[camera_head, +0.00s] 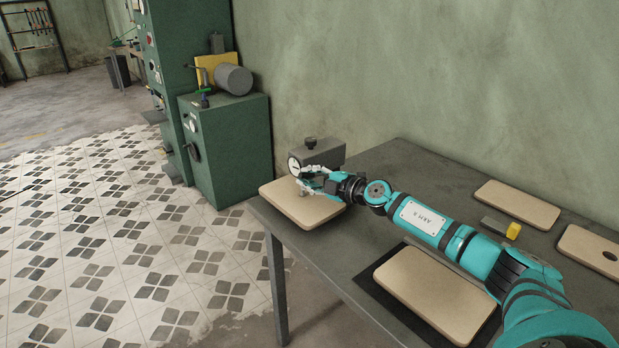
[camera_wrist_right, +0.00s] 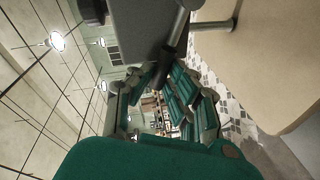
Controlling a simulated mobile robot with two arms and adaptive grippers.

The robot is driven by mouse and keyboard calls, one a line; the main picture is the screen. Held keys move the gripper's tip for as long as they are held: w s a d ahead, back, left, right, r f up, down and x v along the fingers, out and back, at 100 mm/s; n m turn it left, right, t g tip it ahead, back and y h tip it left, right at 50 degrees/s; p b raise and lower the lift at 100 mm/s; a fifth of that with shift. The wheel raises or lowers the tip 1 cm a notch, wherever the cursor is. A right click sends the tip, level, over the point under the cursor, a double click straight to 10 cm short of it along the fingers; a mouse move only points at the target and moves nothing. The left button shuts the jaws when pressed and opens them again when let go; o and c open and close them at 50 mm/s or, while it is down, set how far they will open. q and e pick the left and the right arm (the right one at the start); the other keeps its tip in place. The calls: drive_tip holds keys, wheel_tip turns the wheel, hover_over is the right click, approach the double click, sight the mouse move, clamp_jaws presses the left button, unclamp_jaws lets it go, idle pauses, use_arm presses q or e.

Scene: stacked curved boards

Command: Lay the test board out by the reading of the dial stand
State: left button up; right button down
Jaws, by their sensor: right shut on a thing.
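The dial stand (camera_head: 322,152), a grey block with a black knob and a round white dial, is at the table's far left corner, over a tan board (camera_head: 300,209). My right gripper (camera_head: 313,181) is shut on the dial stand; its fingers partly hide the stand's lower part. The dial reading is too small to tell. In the right wrist view the stand's grey body (camera_wrist_right: 145,25) is close to the gripper fingers (camera_wrist_right: 165,105), and a thin metal pin reaches toward the tan board (camera_wrist_right: 270,60). Which board is the test board I cannot tell. My left gripper is not in view.
Another tan board (camera_head: 432,290) lies on a black mat (camera_head: 374,297) at the front. Two more boards lie at right, a plain one (camera_head: 517,205) and one with a hole (camera_head: 590,248). A grey block with a yellow end (camera_head: 502,228) lies between. A green cabinet (camera_head: 232,150) stands beyond the table.

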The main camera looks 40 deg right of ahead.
sight(308, 159)
drive_tip(key=r+m+p, duration=0.1)
drive_tip(key=d+m+p, duration=0.1)
drive_tip(key=r+m+p, duration=0.1)
drive_tip(key=m, duration=0.1)
drive_tip(key=shift+w+d+r+t+y, duration=0.1)
drive_tip(key=shift+d+r+t+y, duration=0.2)
drive_tip(key=shift+d+r+y, duration=0.1)
drive_tip(key=shift+d+r+m+t+p, duration=0.35)
drive_tip(key=shift+d+m+p, duration=0.25)
drive_tip(key=shift+m, duration=0.5)
drive_tip(key=shift+w+d+r+m+p, duration=0.15)
drive_tip(key=shift+d+m+p, duration=0.1)
drive_tip(key=shift+m, duration=0.3)
drive_tip(key=shift+s+d+r+m+p, duration=0.1)
drive_tip(key=shift+d+m+p, duration=0.15)
drive_tip(key=shift+m, duration=0.3)
drive_tip(key=c, duration=1.6)
unclamp_jaws()
drive_tip(key=shift+o, duration=0.2)
drive_tip(key=shift+d, duration=0.1)
